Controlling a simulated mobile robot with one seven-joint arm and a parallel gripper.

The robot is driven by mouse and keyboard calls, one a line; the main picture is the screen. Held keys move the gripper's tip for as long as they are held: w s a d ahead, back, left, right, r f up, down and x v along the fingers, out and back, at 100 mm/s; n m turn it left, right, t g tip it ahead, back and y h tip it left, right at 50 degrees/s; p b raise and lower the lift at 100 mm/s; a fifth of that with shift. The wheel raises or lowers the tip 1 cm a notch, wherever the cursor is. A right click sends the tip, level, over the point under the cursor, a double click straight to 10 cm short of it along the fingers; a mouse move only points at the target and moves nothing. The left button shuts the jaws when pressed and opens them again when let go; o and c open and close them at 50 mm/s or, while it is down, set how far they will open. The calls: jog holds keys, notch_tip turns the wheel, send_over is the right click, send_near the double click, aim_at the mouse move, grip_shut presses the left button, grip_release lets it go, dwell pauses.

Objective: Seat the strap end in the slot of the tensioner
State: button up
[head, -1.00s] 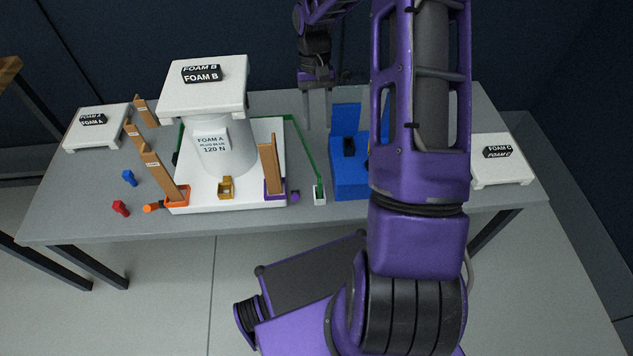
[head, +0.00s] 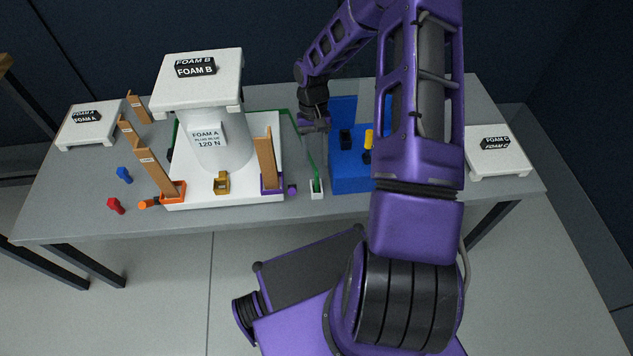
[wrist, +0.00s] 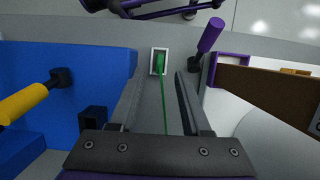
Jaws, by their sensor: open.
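The green strap (head: 307,152) runs from behind the tank (head: 218,148) to a small white holder (head: 317,194) near the table's front edge. Its green end (head: 316,185) stands in that holder; it also shows in the wrist view (wrist: 160,62). The blue block (head: 350,178), with a black bracket (head: 345,139) and a yellow handle (head: 368,139), looks like the tensioner; I cannot make out its slot. My gripper (head: 316,128) is open and empty above the strap, behind the holder. In the wrist view its fingers (wrist: 164,78) lie either side of the strap line, short of the holder.
A purple peg (head: 292,190) and a purple socket with a brown post (head: 267,165) stand close left of the holder. A gold bracket (head: 222,183) is on the white base. My arm crosses in front of the blue block's right part. Red and blue pieces lie at left.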

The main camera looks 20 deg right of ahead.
aim_at(316, 171)
jog(key=x, duration=0.4)
jog(key=shift+s+f, duration=0.15)
jog(key=shift+f, duration=0.15)
grip_shut()
dwell(1.1)
